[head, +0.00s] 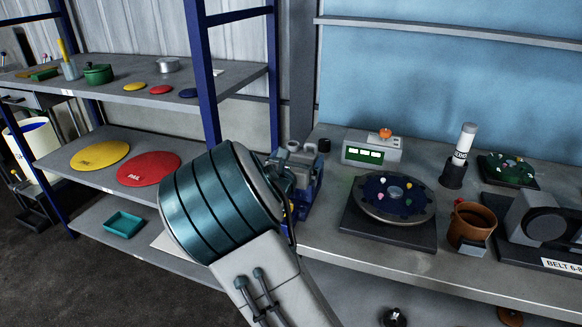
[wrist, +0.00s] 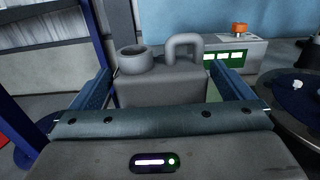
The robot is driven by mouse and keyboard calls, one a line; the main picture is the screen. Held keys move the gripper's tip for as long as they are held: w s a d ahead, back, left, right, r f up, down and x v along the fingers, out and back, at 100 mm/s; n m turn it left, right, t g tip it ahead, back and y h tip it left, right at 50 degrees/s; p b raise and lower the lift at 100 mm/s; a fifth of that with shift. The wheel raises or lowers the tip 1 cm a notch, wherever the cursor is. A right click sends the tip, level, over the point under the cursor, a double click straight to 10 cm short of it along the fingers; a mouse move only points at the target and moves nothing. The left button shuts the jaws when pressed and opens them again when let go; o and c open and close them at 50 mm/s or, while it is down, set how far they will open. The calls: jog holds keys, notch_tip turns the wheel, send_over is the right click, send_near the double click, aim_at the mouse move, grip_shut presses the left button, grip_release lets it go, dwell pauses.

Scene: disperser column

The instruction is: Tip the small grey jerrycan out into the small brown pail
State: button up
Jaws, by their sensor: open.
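The small grey jerrycan (wrist: 160,88) stands upright in the wrist view, its round spout at left and looped handle at right. My gripper (wrist: 163,76) is open, with one blue finger on each side of the jerrycan; I cannot tell whether either touches it. In the head view my gripper (head: 300,178) is at the left end of the bench, and my arm hides much of it. Only the top of the jerrycan (head: 296,154) shows there. The small brown pail (head: 466,226) stands upright on the bench at right, with a small grey block at its front.
A round dark turntable (head: 390,222) with coloured pegs lies between jerrycan and pail. A pale box with green display (head: 372,149) stands behind it. A white-topped cylinder (head: 464,150) is behind the pail; a belt machine (head: 540,225) is at right. Shelves (head: 215,80) stand at left.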

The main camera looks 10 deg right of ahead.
jog(key=shift+x, duration=1.3)
jog(key=c, duration=1.2)
jog(key=shift+r+p, duration=3.25)
jog(key=shift+r, duration=1.3)
